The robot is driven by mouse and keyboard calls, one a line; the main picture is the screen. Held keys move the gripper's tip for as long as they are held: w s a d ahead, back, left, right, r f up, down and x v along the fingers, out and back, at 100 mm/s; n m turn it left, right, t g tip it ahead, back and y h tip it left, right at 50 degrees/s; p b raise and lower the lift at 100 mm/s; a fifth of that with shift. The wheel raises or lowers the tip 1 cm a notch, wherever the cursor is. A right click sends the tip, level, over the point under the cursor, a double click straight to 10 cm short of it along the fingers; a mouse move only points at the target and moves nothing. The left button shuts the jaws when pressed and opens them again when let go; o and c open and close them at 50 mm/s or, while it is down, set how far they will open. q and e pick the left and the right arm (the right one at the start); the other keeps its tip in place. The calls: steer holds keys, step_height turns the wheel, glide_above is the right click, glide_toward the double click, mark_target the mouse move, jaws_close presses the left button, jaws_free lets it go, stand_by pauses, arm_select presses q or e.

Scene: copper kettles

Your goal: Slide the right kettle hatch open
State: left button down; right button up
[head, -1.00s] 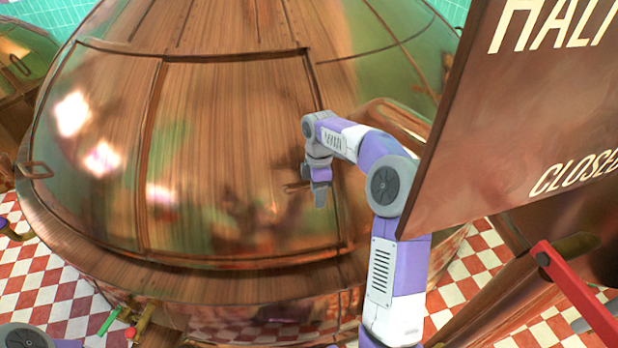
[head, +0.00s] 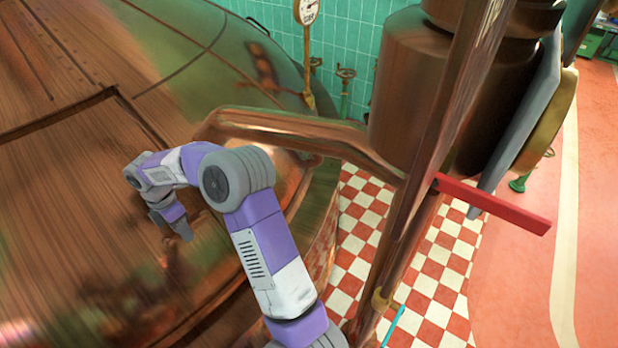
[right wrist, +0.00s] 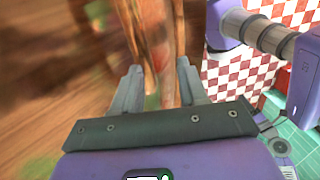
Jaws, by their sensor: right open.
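The large copper kettle (head: 215,95) fills the left of the head view. Its hatch (head: 60,190) is a smooth brownish panel bounded by dark seams, with a corner near the top middle of the dome. The hatch looks closed. My right gripper (head: 178,226) is low over the hatch surface, near its right side. In the right wrist view the right gripper (right wrist: 158,88) is open, its two grey fingers apart. A narrow copper bar (right wrist: 165,50), perhaps the hatch handle, runs between and beyond the fingers. I cannot tell whether they touch it. My left gripper is out of view.
A copper pipe (head: 290,130) runs from the kettle to a copper vessel (head: 410,90) on the right. A gauge (head: 308,12) is behind. Red-and-white checkered floor (head: 430,270) lies below.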

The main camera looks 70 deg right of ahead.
steer(key=shift+s+a+f, duration=0.1)
steer(key=shift+s+f, duration=0.3)
steer(key=shift+w+f, duration=0.15)
steer(key=shift+w, duration=0.05)
jaws_close()
steer(key=shift+w, duration=0.1)
steer(key=shift+s+r, duration=0.2)
steer(key=shift+r, duration=0.05)
steer(key=shift+w, duration=0.15)
stand_by(0.3)
